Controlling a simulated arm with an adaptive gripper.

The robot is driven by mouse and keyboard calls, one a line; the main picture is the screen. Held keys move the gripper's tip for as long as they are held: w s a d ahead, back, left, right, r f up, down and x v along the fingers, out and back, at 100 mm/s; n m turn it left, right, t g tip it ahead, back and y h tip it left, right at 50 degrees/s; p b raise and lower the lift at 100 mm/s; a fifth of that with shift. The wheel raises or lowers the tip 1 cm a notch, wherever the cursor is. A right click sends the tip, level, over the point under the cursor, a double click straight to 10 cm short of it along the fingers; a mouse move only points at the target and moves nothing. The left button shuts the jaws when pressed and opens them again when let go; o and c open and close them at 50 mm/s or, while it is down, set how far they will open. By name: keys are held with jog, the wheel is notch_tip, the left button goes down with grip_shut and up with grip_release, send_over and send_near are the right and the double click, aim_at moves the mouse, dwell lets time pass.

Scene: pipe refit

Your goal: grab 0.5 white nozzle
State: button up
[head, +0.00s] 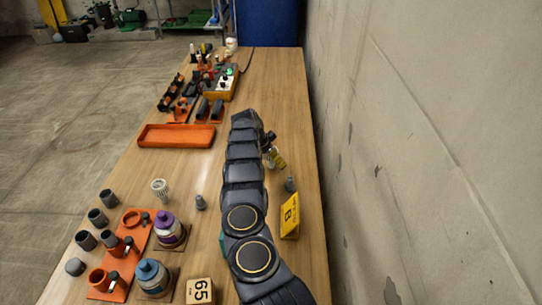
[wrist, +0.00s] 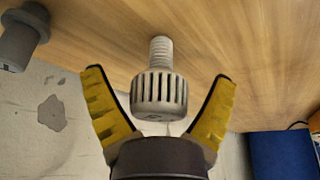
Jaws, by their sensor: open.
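A pale grey-white nozzle (wrist: 158,88) with a slotted round head and a threaded stem is in the middle of the wrist view. Its stem points toward the table, which is at the top of that picture. My gripper (wrist: 156,76) is open, with a yellow-padded finger on each side of the nozzle's head and a visible gap at both sides. In the head view my gripper (head: 277,158) is on the right of the arm, near the wall side. The nozzle between the fingers cannot be made out there. Another white slotted nozzle (head: 160,188) stands left of the arm.
A grey nozzle (head: 291,185) stands close to my gripper, also at the wrist view's upper left (wrist: 22,38). A yellow sign (head: 290,215) is nearer, by the wall (head: 420,150). Another grey nozzle (head: 200,202), bottles and an orange tray (head: 176,136) are left of the arm.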

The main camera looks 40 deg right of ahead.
jog(key=c, duration=1.2)
